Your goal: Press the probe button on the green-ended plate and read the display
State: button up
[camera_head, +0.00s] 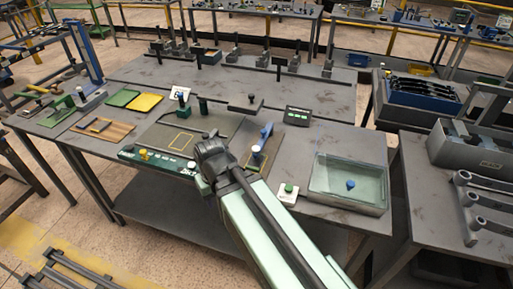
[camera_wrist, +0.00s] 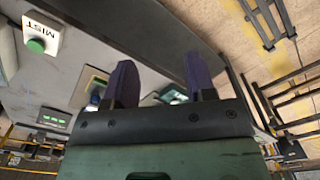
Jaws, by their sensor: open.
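A display (camera_head: 297,116) with small green characters stands on the grey table; it also shows in the wrist view (camera_wrist: 54,119), too small to read. A dark plate (camera_head: 165,136) with a yellow outline lies left of my arm. A dark green strip (camera_head: 155,161) with small pale and yellow parts runs along its front. I cannot tell which part is the probe button. My gripper (camera_wrist: 160,82) is open and empty, its two dark fingers apart in the wrist view. In the head view my arm hides its fingertips and part of the strip's right end.
A white block with a green button (camera_head: 288,191) is right of my arm; the wrist view shows it labelled MIST (camera_wrist: 43,36). A clear tray (camera_head: 375,206) holds a blue piece (camera_head: 350,185). A blue-handled tool (camera_head: 266,135) stands behind my arm. Several posts line the table's back.

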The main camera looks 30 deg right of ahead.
grip_shut()
dwell(1.5)
